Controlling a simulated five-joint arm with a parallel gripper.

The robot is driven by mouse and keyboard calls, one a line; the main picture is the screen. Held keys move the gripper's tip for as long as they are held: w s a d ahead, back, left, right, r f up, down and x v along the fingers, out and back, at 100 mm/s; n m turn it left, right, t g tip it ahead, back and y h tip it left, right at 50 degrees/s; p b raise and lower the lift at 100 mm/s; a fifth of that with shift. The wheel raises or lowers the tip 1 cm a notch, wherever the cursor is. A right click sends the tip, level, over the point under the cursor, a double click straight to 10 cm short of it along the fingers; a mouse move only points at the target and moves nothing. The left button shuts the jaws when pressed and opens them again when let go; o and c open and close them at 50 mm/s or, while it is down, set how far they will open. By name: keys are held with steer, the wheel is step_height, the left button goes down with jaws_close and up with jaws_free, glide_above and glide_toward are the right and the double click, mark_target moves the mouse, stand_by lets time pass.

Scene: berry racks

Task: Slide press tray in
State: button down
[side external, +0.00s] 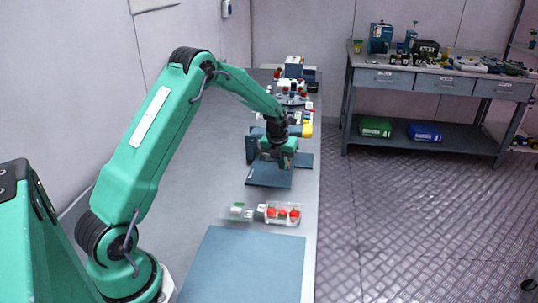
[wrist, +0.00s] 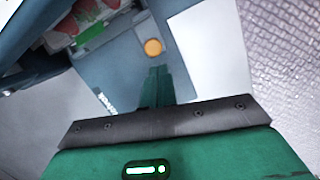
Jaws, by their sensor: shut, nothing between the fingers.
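The press (side external: 251,150) is a blue-grey unit on the bench, partly hidden behind my gripper in the side view. A flat blue-grey plate (side external: 268,175), which looks like the press tray, reaches toward the camera from it. In the wrist view this plate (wrist: 122,62) carries a round orange knob (wrist: 153,47). Red berries (wrist: 88,14) with a green strip (wrist: 91,38) show beside the plate, within the dark blue frame. My gripper (side external: 278,160) is low over the press area. Its green fingers (wrist: 158,72) are shut and empty, pointing toward the knob. Contact cannot be told.
Clear boxes with red berries (side external: 283,213) stand nearer on the bench, beside a large blue-grey mat (side external: 245,265). A yellow part (side external: 306,130) and racks with red items (side external: 292,88) are behind my gripper. The bench's right edge is close. A workbench (side external: 440,85) stands apart.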

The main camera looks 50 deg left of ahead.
steer(key=shift+s+d, duration=0.45)
steer(key=shift+s, duration=0.15)
steer(key=shift+s+d, duration=0.4)
steer(key=shift+s, duration=0.2)
steer(key=v, duration=1)
steer(key=shift+d, duration=0.2)
steer(key=s+d+r+n+t, duration=0.2)
steer(key=s+d+r+n, duration=1)
steer(key=n, duration=0.3)
steer(key=s+d+n+t+h, duration=0.1)
steer(key=s+d+n, duration=0.3)
steer(key=s+n, duration=1)
steer(key=shift+s+n, duration=0.3)
steer(key=shift+s, duration=0.4)
